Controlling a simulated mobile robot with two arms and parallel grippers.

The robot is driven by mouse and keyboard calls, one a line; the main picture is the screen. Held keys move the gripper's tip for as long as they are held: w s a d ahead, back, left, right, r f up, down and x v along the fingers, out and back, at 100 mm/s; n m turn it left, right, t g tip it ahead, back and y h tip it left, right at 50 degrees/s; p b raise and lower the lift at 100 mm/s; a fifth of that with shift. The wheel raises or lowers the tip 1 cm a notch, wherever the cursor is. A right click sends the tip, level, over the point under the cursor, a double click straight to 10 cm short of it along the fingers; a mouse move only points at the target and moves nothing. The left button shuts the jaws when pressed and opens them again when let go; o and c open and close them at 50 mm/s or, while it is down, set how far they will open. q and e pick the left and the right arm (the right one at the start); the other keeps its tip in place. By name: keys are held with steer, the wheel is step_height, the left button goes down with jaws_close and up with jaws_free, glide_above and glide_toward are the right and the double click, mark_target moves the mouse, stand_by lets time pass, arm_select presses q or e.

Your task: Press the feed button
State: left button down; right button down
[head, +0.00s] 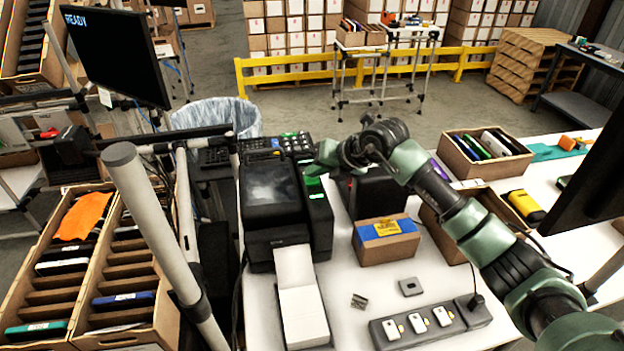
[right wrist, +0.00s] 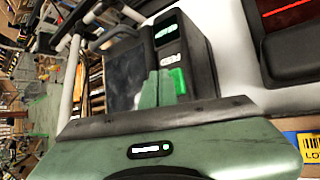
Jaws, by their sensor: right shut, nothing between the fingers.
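The black label printer (head: 272,195) stands on the white table with a strip of white labels (head: 300,300) coming out of its front. A lit green button (head: 313,182) is on its right-hand top panel. The button also shows in the right wrist view (right wrist: 178,80), below a small green display (right wrist: 166,31). My right gripper (head: 322,160) is above and just behind the button in the head view. In the right wrist view its two green fingers (right wrist: 159,88) are together and empty, close beside the button. I cannot tell whether they touch it. My left gripper is not in view.
A small carton with a blue and yellow label (head: 387,238) and a black device (head: 375,192) stand right of the printer. A power strip (head: 430,322) lies at the front. A monitor (head: 115,55) and a grey post (head: 150,225) stand on the left.

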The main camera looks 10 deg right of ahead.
mark_target(315, 181)
steer(key=shift+f, duration=0.3)
steer(key=shift+r, duration=0.15)
stand_by(0.4)
steer(key=shift+r, duration=0.7)
steer(key=shift+r+p, duration=0.1)
steer(key=shift+p, duration=0.25)
steer(key=shift+r+p, duration=1.4)
steer(key=shift+r, duration=1.05)
steer(key=shift+f, duration=0.1)
